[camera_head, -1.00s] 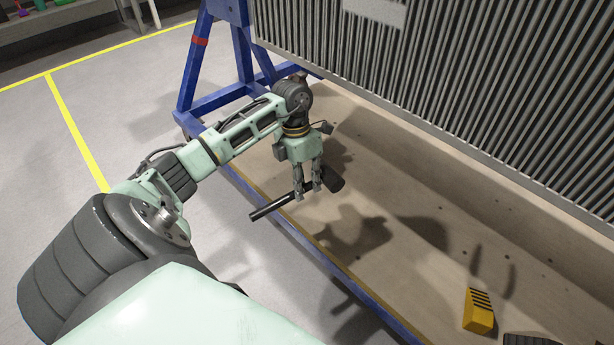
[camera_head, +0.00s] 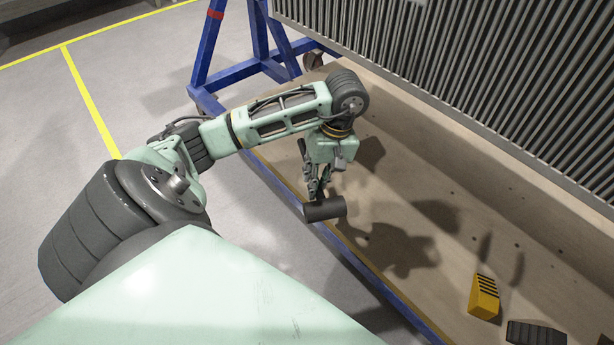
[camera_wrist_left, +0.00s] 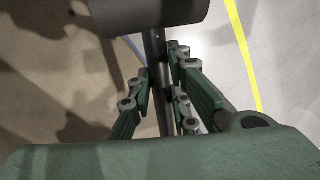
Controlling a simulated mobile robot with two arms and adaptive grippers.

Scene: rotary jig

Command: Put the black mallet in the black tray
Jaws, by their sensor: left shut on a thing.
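The black mallet (camera_head: 325,209) hangs in my left gripper (camera_head: 316,190), above the near edge of the wooden deck. In the head view its dark cylindrical head shows below the fingers, and the handle is mostly hidden. In the left wrist view the mallet (camera_wrist_left: 157,50) shows its handle between the green-padded fingers of the left gripper (camera_wrist_left: 163,98), with the head at the top. The fingers are shut on the handle. I see no black tray for certain; a dark ribbed object (camera_head: 536,333) is cut off at the lower right. My right gripper is not in view.
A yellow block with black stripes (camera_head: 484,297) stands on the wooden deck (camera_head: 400,185) at the lower right. A large ribbed grey panel (camera_head: 470,70) rises behind the deck. A blue frame (camera_head: 235,72) stands at the back left.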

